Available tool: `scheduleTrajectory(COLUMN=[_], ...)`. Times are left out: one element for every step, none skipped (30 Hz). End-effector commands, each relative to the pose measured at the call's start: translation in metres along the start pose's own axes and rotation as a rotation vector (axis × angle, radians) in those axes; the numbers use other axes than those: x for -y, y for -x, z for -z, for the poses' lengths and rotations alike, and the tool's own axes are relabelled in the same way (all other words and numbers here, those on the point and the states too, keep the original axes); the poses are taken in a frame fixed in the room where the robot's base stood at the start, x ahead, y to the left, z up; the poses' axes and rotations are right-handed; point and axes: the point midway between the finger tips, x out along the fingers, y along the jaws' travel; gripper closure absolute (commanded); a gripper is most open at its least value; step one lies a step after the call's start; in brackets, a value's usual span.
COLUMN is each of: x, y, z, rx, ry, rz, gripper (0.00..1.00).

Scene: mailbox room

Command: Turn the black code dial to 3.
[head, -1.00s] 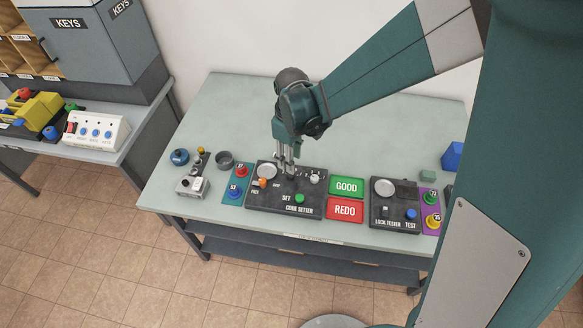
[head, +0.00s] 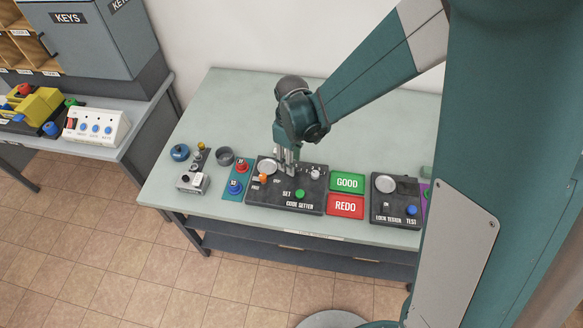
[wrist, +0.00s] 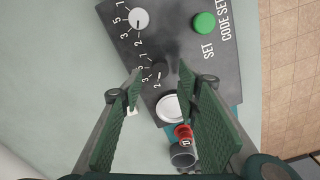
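The black code dial (wrist: 161,69) sits on the dark code setter panel (wrist: 190,60), with white numbers around it in the wrist view. Where its mark points is too small to tell. My gripper (wrist: 160,76) is open, with its two green fingers pointing at the panel, one on each side of the dial. Whether the fingers touch it cannot be told. In the head view my gripper (head: 288,165) is upright over the panel (head: 265,199) and largely hides the dial. A light grey dial (wrist: 139,19) and a green SET button (wrist: 204,23) are on the same panel.
GOOD (head: 347,183) and REDO (head: 345,206) pads lie right, then the lock tester (head: 395,213).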

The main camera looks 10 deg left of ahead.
Motion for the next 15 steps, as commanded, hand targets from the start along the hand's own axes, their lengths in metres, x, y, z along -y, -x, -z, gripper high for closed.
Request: scheduleTrajectory(x=[0.0, 0.0, 0.0, 0.0, 0.0, 0.0, 0.0, 0.0, 0.0, 0.0, 0.0, 0.0, 0.0, 0.0, 0.0], y=[-0.006, -0.01, -0.014, -0.017, -0.02, -0.023, -0.026, -0.028, -0.031, -0.033, -0.035, -0.037, -0.038, -0.039, -0.04], z=[0.0, 0.0, 0.0, 0.0, 0.0, 0.0, 0.0, 0.0, 0.0, 0.0, 0.0, 0.0, 0.0, 0.0, 0.0], rx=[0.0, 0.0, 0.0, 0.0, 0.0, 0.0, 0.0, 0.0, 0.0, 0.0, 0.0, 0.0, 0.0, 0.0, 0.0], ry=[0.0, 0.0, 0.0, 0.0, 0.0, 0.0, 0.0, 0.0, 0.0, 0.0, 0.0, 0.0, 0.0, 0.0, 0.0], rz=[0.0, 0.0, 0.0, 0.0, 0.0, 0.0, 0.0, 0.0, 0.0, 0.0, 0.0, 0.0, 0.0, 0.0, 0.0], gripper=[0.67, 0.67, 0.67, 0.67, 0.67, 0.67, 0.67, 0.67, 0.67, 0.67, 0.67, 0.67, 0.67, 0.67, 0.67])
